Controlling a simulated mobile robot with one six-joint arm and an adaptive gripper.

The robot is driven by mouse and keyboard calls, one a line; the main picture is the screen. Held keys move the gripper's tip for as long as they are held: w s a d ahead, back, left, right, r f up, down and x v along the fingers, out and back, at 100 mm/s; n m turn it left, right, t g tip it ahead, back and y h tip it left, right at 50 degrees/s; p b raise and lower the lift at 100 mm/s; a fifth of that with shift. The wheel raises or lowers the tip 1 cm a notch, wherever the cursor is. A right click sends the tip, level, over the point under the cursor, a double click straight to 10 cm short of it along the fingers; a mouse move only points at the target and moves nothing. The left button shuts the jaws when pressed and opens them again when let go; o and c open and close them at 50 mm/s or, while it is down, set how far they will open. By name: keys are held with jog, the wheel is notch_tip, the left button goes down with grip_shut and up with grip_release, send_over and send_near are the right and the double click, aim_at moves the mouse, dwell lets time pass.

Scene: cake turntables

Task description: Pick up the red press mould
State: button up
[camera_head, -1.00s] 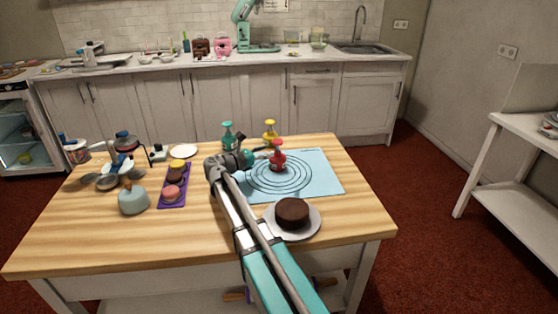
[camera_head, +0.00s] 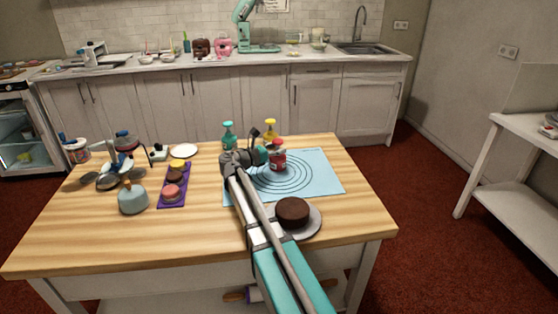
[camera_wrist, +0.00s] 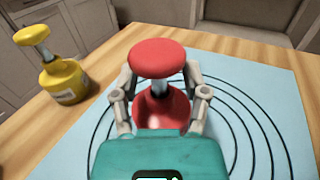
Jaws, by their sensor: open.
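The red press mould (camera_head: 278,160) stands upright on the light blue mat (camera_head: 318,172) with circle lines. In the wrist view the red press mould (camera_wrist: 157,58) shows its round red top, a metal stem and a red base. My gripper (camera_head: 268,152) is level with it in the head view. In the wrist view my gripper (camera_wrist: 162,100) is open, with one finger on each side of the mould's stem and base. I cannot tell whether the fingers touch it. The lower front of the base is hidden behind my gripper's teal body.
A yellow press mould (camera_wrist: 62,80) stands to the left in the wrist view, and a teal one (camera_head: 228,136) stands near the table's back edge. A chocolate cake (camera_head: 292,211) on a plate sits at the front right. A purple tray (camera_head: 172,190) holds small cakes.

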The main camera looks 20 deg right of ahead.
jog(key=shift+d, duration=0.1)
dwell(0.5)
grip_shut()
